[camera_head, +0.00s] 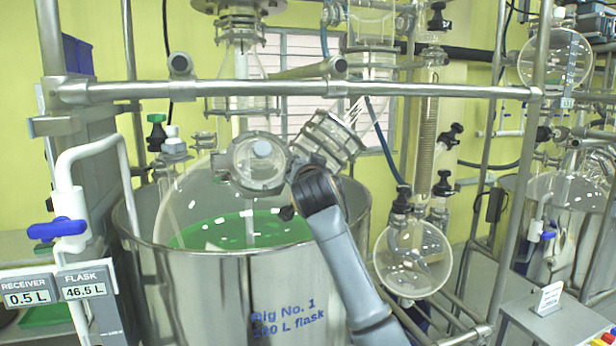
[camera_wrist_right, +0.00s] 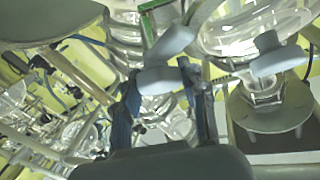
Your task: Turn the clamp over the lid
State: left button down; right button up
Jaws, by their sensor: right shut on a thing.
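The large glass flask (camera_head: 185,205) holds green liquid and sits in the steel vessel (camera_head: 215,290). A round glass lid (camera_head: 262,172) with a pale knob is on its front top, with a grey clamp (camera_head: 238,183) around its edge. My right gripper (camera_head: 297,178) reaches in from the lower right, beside the lid's right edge; its fingers are mostly hidden by my wrist. In the wrist view, the dark fingers of my right gripper (camera_wrist_right: 165,100) are on either side of a grey bent piece (camera_wrist_right: 168,45), apparently part of the clamp. My left gripper is not in view.
A clear flanged glass piece (camera_head: 328,138) tilts just right of the lid. A horizontal steel bar (camera_head: 240,90) crosses above. A round receiver flask (camera_head: 412,258) hangs to the right of my arm. A blue-handled valve (camera_head: 58,228) is at left.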

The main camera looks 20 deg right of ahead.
jog(key=m+g+h, duration=0.1)
jog(key=m, duration=0.1)
jog(key=shift+a+m, duration=0.15)
jog(key=shift+m, duration=0.15)
jog(key=shift+m+g+h, duration=0.6)
jog(key=shift+m+h, duration=0.2)
jog(key=shift+m, duration=0.3)
jog(key=m+g+p, duration=0.1)
jog(key=m, duration=0.1)
jog(key=m+g+h+p, duration=0.1)
jog(key=shift+r+m+h, duration=0.15)
jog(key=shift+m+h, duration=0.15)
jog(key=shift+m, duration=0.1)
jog(key=shift+m+g+p, duration=0.9)
jog(key=shift+m+p, duration=0.2)
jog(key=shift+m, duration=0.2)
jog(key=shift+d, duration=0.2)
jog(key=o, duration=1.2)
jog(key=shift+f+h, duration=0.2)
jog(key=shift+h, duration=0.1)
jog(key=shift+c, duration=0.2)
